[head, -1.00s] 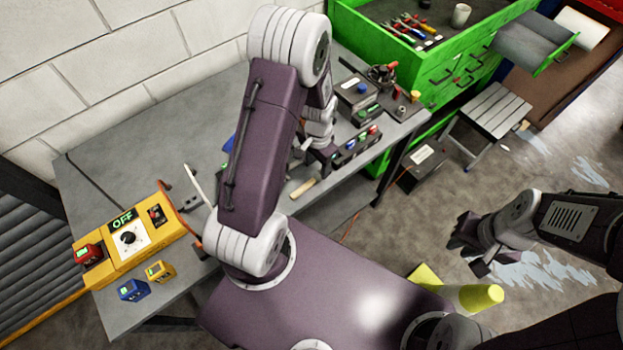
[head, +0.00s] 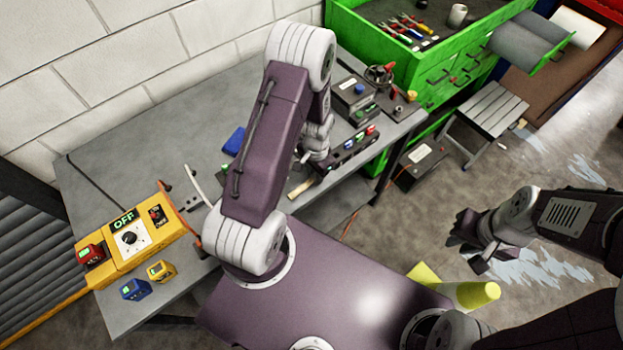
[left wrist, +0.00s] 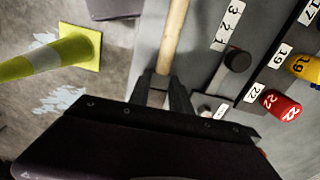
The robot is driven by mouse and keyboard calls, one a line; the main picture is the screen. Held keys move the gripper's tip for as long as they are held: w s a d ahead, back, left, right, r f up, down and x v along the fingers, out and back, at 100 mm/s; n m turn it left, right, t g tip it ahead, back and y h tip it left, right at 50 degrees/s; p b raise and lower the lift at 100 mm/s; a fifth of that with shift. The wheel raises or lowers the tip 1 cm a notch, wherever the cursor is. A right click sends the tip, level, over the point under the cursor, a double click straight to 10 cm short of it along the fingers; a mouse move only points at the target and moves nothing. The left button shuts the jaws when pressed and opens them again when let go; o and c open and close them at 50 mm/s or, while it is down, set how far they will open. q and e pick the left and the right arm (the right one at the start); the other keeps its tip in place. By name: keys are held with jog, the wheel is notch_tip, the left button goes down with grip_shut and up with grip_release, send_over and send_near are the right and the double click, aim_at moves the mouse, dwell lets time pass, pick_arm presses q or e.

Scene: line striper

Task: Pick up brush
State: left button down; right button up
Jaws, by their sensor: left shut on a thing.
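The brush shows as a pale wooden handle (head: 302,187) at the front edge of the grey workbench, partly hidden by my left arm. In the left wrist view the handle (left wrist: 173,38) runs up from between the fingers of my left gripper (left wrist: 163,84), which is shut on it. The brush's other end is hidden.
A black block with coloured knobs (head: 348,148) lies close behind the handle. A yellow box marked OFF (head: 128,238) sits at the bench's left end. A green tool cabinet (head: 440,88) stands behind right. A yellow cone (head: 478,295) stands on the floor.

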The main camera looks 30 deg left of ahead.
pick_arm(q)
jog(key=r, duration=0.2)
jog(key=r+b, duration=0.1)
jog(key=r, duration=0.1)
jog(key=shift+w+r, duration=0.1)
jog(key=shift+w, duration=0.25)
jog(key=w+r+b, duration=0.2)
jog(key=w+r, duration=0.4)
jog(key=w, duration=0.5)
jog(key=shift+d+r, duration=0.2)
jog(key=shift+r, duration=0.15)
